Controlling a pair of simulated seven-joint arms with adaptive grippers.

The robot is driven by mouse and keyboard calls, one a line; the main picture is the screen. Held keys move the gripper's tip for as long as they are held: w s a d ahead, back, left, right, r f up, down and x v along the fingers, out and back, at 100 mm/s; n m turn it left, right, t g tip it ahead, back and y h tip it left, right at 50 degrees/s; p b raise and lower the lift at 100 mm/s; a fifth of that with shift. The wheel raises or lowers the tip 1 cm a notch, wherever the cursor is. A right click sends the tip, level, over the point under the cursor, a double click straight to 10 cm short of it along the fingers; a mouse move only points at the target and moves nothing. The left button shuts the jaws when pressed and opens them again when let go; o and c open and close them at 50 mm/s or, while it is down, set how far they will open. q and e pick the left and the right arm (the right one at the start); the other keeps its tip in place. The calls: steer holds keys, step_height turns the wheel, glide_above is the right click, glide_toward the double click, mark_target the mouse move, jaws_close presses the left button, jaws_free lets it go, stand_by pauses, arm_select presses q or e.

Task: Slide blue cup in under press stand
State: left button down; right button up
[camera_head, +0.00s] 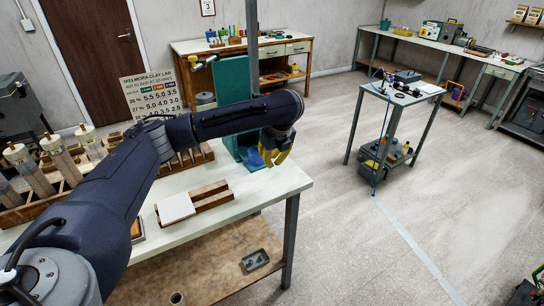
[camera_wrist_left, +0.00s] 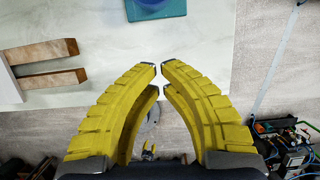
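The teal press stand (camera_head: 231,108) rises at the back of the near table, partly behind my left arm. The blue cup (camera_head: 254,158) shows as a small blue patch low at the stand, mostly hidden by my gripper. In the left wrist view the teal base (camera_wrist_left: 177,8) is at the top edge, with a cut-off blue round on it that looks like the cup (camera_wrist_left: 150,4). My left gripper (camera_head: 275,148) has yellow fingers and points down near the cup. In the left wrist view its fingertips (camera_wrist_left: 160,68) nearly meet, with nothing between them. My right gripper is not in view.
A wooden block with a white tile (camera_head: 176,207) lies on the white table (camera_head: 270,186) nearer me. A wooden rack of several cylinders (camera_head: 60,172) stands at the left. A small grey metal part (camera_head: 255,260) lies on the lower shelf. The tabletop's right end is clear.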

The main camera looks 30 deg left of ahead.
mark_target(263, 170)
arm_select(q)
steer(key=x, duration=0.6)
steer(key=shift+f, duration=0.4)
steer(key=shift+w+a, duration=0.25)
steer(key=shift+a, duration=0.2)
steer(key=shift+w+a, duration=0.3)
steer(key=shift+a, duration=0.2)
steer(key=shift+w+a, duration=0.55)
steer(key=shift+a, duration=0.3)
